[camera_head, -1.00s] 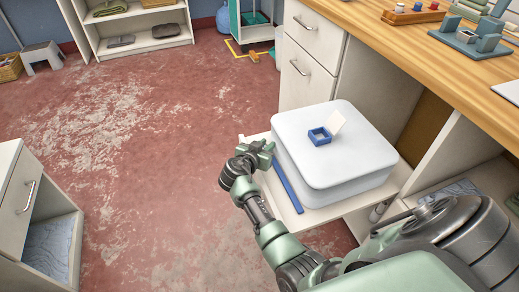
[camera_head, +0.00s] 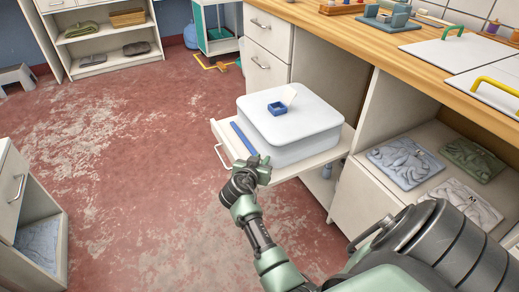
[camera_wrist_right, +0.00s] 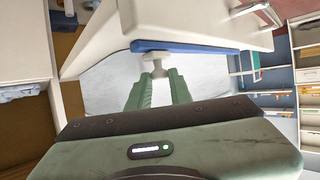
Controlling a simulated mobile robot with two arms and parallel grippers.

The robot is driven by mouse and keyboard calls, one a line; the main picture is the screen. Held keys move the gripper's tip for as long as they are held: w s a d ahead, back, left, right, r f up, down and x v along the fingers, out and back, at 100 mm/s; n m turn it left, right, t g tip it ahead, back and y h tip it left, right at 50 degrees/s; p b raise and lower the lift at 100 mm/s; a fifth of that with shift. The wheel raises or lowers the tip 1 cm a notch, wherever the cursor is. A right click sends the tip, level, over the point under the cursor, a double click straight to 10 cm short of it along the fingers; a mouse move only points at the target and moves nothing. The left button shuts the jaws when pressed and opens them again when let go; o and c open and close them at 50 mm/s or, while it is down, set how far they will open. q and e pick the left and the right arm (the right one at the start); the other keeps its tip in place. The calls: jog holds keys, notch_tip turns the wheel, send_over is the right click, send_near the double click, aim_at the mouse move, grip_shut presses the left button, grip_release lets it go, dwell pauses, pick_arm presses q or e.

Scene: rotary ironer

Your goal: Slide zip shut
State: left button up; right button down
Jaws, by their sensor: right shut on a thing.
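A blue zip strip (camera_head: 244,138) runs along the left side of a rounded white case (camera_head: 290,128) on a pull-out shelf (camera_head: 222,135). In the right wrist view the strip (camera_wrist_right: 190,47) crosses above my fingers, with a small pale slider-like piece (camera_wrist_right: 157,60) below it. My right gripper (camera_head: 262,163) is at the strip's near end. In the wrist view its green fingers (camera_wrist_right: 158,76) are shut on the pale piece. Whether the zip is open under the strip is hidden. My left gripper is not in view.
A wooden worktop (camera_head: 350,32) and an open compartment with folded cloths (camera_head: 405,165) are at the right. Red floor (camera_head: 130,140) is clear at the left.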

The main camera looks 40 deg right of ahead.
jog(key=shift+s+a+f, duration=0.1)
jog(key=shift+s, duration=0.25)
jog(key=c, duration=1.3)
grip_release()
jog(key=shift+s, duration=0.1)
